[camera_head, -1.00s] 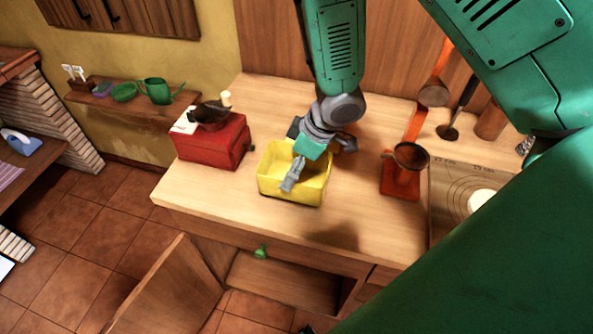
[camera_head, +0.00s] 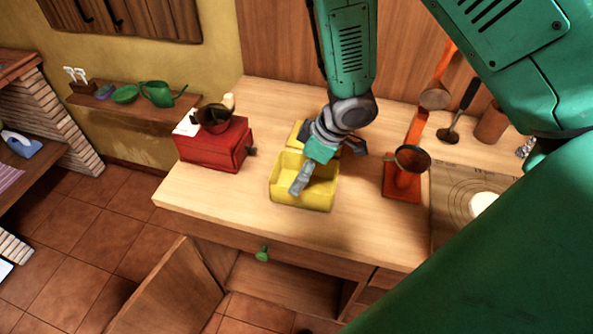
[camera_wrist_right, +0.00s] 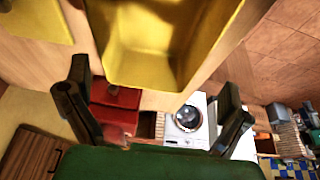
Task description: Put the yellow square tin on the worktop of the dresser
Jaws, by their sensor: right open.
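The yellow square tin (camera_head: 318,197) is an open-topped box in the middle of the dresser's pale wood worktop (camera_head: 235,212), and appears to rest on it. My right gripper (camera_head: 326,163) comes down over its back part. One finger overlaps the tin's opening, the other is at its back right. In the right wrist view the tin (camera_wrist_right: 150,65) is large at the top, beyond the open fingers (camera_wrist_right: 152,88), with no clear grip on it. Another yellow piece (camera_head: 296,133) shows behind the tin, partly hidden by the gripper. My left gripper is out of view.
A red box-shaped grinder (camera_head: 210,150) stands left of the tin. An orange-red stand with a cup (camera_head: 404,180) stands to its right, then a board (camera_head: 450,205). An open cabinet door (camera_head: 170,290) is below. Worktop in front of the tin is free.

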